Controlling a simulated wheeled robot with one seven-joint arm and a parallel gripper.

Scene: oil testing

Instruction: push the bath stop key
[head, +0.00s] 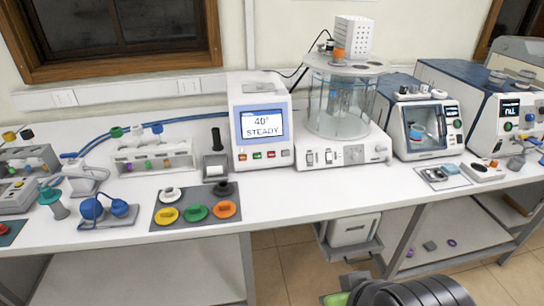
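The bath controller (262,118) is a white box on the bench at the middle, with a lit screen (262,124) reading "40° STEADY". A row of small coloured keys (264,155) runs along its front below the screen. A green key (257,155) is among them, with reddish or orange ones beside it; their labels are too small to read, so I cannot tell which is the stop key. The clear glass bath (341,100) stands on its white base just right of the controller. A dark ribbed part of my arm shows at the bottom right; my gripper's fingers do not show.
A dark mat (190,207) with several coloured discs lies in front left of the controller. A black-handled stand (216,160) is close on its left. A tube rack (150,155) is farther left. Other instruments (428,125) stand at right. The bench front below the controller is clear.

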